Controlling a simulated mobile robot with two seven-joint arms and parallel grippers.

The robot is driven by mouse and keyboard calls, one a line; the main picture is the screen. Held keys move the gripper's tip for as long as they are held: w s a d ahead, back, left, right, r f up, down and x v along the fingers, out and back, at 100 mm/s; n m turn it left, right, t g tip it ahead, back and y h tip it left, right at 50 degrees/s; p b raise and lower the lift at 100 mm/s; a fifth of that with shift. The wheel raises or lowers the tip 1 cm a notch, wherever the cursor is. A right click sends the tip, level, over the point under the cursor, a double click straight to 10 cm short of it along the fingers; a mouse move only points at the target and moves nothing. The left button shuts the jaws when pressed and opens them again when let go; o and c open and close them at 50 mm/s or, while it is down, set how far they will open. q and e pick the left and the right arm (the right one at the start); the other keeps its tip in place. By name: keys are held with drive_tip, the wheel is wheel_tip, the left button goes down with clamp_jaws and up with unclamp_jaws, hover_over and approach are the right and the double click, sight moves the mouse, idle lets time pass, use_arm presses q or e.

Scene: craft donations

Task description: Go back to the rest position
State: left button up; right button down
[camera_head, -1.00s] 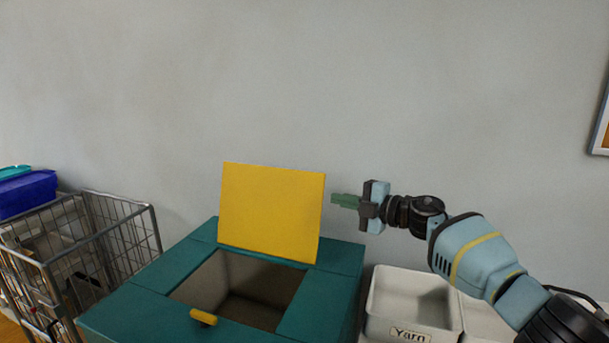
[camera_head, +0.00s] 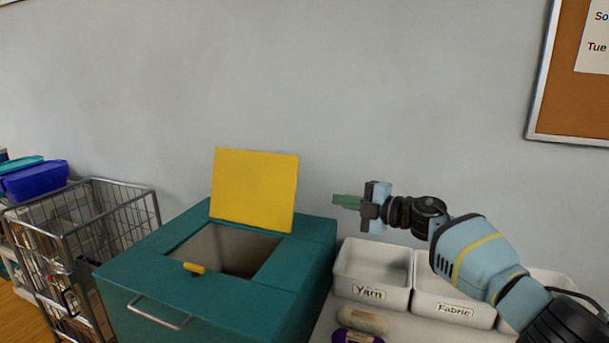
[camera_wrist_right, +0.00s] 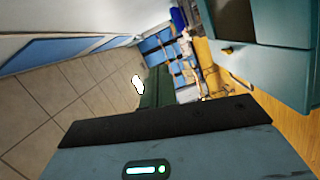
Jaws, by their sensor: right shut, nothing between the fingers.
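My right gripper (camera_head: 347,202) is in the air at the right of the head view, in front of the wall. Its green fingers are together with nothing between them, pointing left. They also show in the right wrist view (camera_wrist_right: 155,88). The teal chest (camera_head: 150,268) stands to the left of and below the gripper, apart from it. Its yellow lid (camera_head: 255,188) is up, and the opening below it shows bare inner walls. My left gripper is in neither view.
White bins labelled Yarn (camera_head: 371,293) and Fabric (camera_head: 455,310) stand below my right arm. Two yarn-like bundles, one cream (camera_head: 363,321) and one purple (camera_head: 357,337), lie before them. A wire cart (camera_head: 85,225) stands left, with a blue box (camera_head: 36,180) behind. A corkboard (camera_head: 570,100) hangs upper right.

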drive_tip(key=s+a+f+m+t+h, duration=0.25)
drive_tip(key=s+f+m, duration=0.6)
drive_tip(key=f, duration=0.65)
drive_tip(key=s+a+f+m+t+h, duration=0.1)
drive_tip(key=s+f+m+t, duration=0.35)
drive_tip(key=s+f, duration=0.85)
drive_tip(key=s+d+f+m+g+h, duration=0.2)
drive_tip(key=s+d+f+m+h, duration=0.15)
drive_tip(key=s+f, duration=0.4)
drive_tip(key=s+d+f+m+g+h, duration=0.25)
drive_tip(key=s+d+f+m, duration=0.2)
drive_tip(key=s+f, duration=0.35)
drive_tip(key=s+d+f+m+g+h, duration=0.1)
drive_tip(key=s+d+m, duration=0.1)
drive_tip(key=s, duration=0.8)
drive_tip(key=s+d+f+m+g+h, duration=0.1)
drive_tip(key=s+d, duration=0.4)
drive_tip(key=s, duration=0.5)
drive_tip(key=shift+s+f+m+g+h, duration=0.15)
drive_tip(key=shift+m+g+h, duration=0.35)
drive_tip(key=shift+g, duration=0.25)
